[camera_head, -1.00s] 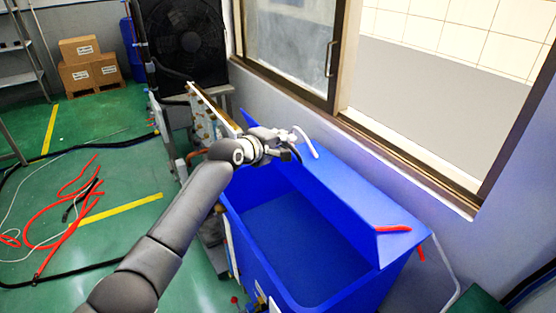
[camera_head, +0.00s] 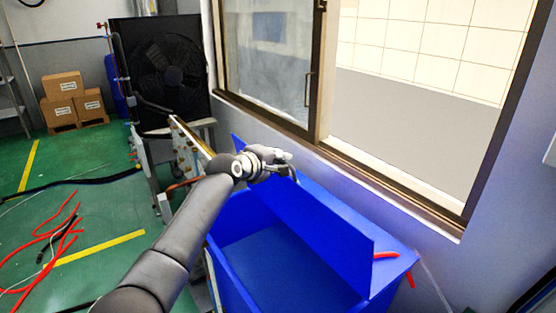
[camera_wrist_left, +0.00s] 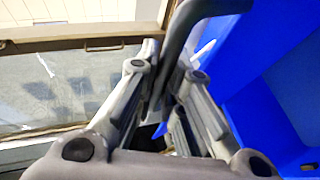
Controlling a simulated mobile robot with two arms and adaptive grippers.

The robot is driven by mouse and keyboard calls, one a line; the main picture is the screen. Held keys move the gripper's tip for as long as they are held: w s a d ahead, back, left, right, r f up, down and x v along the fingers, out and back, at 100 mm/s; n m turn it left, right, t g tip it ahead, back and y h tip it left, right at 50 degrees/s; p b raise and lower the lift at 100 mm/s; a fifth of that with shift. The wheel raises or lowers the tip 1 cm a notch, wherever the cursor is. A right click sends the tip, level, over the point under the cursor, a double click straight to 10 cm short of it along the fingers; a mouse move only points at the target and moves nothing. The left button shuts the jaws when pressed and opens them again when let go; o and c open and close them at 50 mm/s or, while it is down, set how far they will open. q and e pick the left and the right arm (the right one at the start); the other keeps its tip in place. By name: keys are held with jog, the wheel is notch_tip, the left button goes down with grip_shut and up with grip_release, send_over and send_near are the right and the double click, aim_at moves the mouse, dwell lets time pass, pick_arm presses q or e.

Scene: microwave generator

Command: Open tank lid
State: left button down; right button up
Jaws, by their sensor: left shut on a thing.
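The blue tank (camera_head: 232,285) is open at the top, and its inside shows. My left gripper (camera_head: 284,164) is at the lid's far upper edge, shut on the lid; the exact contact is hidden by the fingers. In the left wrist view its fingers (camera_wrist_left: 168,105) are close together beside the blue surface, with a dark curved bar across them. My right gripper is not in view.
A window with a brown frame (camera_head: 390,185) runs close behind the tank. A black fan unit (camera_head: 160,70) and a metal frame (camera_head: 190,140) stand beyond it. Red hoses (camera_head: 60,245) lie on the green floor at left. Cardboard boxes (camera_head: 72,100) stand at the back left.

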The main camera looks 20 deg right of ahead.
pick_arm(q)
jog(key=c, duration=1.6)
grip_release()
jog(key=shift+r, duration=0.25)
jog(key=shift+c, duration=0.2)
jog(key=shift+o, duration=0.6)
jog(key=shift+f, duration=0.2)
jog(key=v, duration=1.2)
jog(key=shift+r, duration=0.1)
